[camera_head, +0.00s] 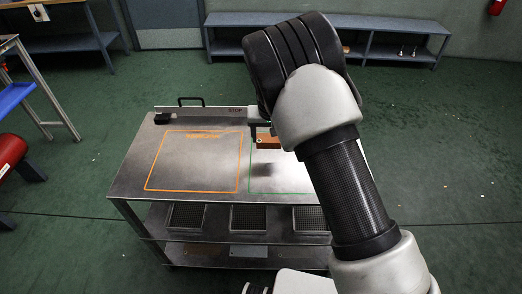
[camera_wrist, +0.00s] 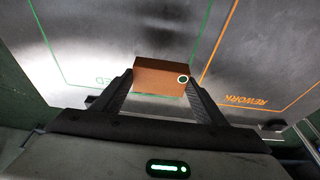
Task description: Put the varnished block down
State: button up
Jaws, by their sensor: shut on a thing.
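The varnished block (camera_head: 268,141) is a reddish-brown box with a pale round mark, held above the metal table (camera_head: 195,146). In the wrist view the block (camera_wrist: 158,76) sits between the two dark fingers of my gripper (camera_wrist: 160,88), which is shut on it. In the head view my arm hides most of my gripper. A dark shadow lies on the table below the block, within the green outline (camera_head: 250,170). The orange outline (camera_head: 241,165), marked REWORK in the wrist view, is to the left. The green outline's label is mostly hidden; "ED" shows.
A raised rail (camera_head: 215,112) with a dark handle runs along the table's back edge. Several mesh trays (camera_head: 248,217) stand on the shelf below. The orange area is bare. A blue-grey bench (camera_head: 225,48) stands by the back wall.

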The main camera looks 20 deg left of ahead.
jog(key=shift+f, duration=3)
jog(key=shift+f, duration=0.15)
jog(key=o, duration=1.2)
jog(key=shift+c, duration=0.2)
